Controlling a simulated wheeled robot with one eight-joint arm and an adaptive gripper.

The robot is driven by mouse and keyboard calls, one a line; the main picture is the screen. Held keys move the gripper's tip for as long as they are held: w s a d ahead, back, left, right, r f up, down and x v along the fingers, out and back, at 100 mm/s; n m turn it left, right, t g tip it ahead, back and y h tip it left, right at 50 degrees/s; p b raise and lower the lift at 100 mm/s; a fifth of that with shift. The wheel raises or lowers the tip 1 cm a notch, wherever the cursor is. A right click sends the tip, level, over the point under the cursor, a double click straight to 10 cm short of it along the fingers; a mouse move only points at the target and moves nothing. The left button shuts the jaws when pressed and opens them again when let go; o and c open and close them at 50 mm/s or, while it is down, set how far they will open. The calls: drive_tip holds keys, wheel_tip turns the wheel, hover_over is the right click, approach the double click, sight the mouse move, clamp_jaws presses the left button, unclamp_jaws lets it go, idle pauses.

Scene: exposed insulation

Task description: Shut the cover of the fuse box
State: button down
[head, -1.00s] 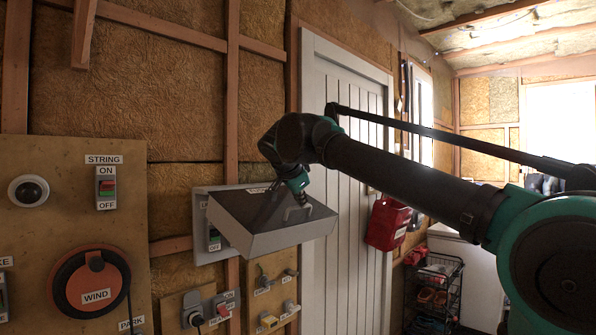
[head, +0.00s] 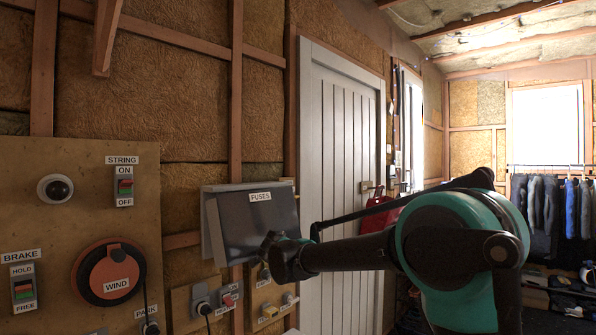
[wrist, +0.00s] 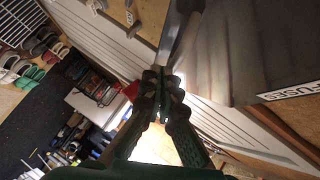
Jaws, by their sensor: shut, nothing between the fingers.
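The fuse box cover (head: 255,222), dark grey with a FUSES label, hangs steeply down over the front of the fuse box in the head view. Its lower edge seems to stand a little out from the light grey box back (head: 210,230); whether it is fully seated cannot be told. My gripper (head: 268,243) is at the cover's lower edge. In the wrist view my gripper (wrist: 162,75) is shut and empty beside the cover (wrist: 245,50), which fills the right side. Whether the fingertips touch it is unclear.
A wooden board (head: 140,170) with switches and an orange WIND dial (head: 107,275) is at the left. Small switches sit below the fuse box. A white door (head: 342,150) stands right of it, behind my arm. A red container (head: 378,215) hangs further right.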

drive_tip(key=shift+w+a+f, duration=0.5)
drive_tip(key=shift+w+a, duration=0.15)
drive_tip(key=shift+a, duration=0.2)
drive_tip(key=shift+w+a+f, duration=0.55)
drive_tip(key=shift+w+a, duration=0.05)
drive_tip(key=shift+a, duration=0.2)
drive_tip(key=shift+w+a+f, duration=0.5)
drive_tip(key=shift+w+a, duration=0.15)
drive_tip(key=shift+a, duration=0.2)
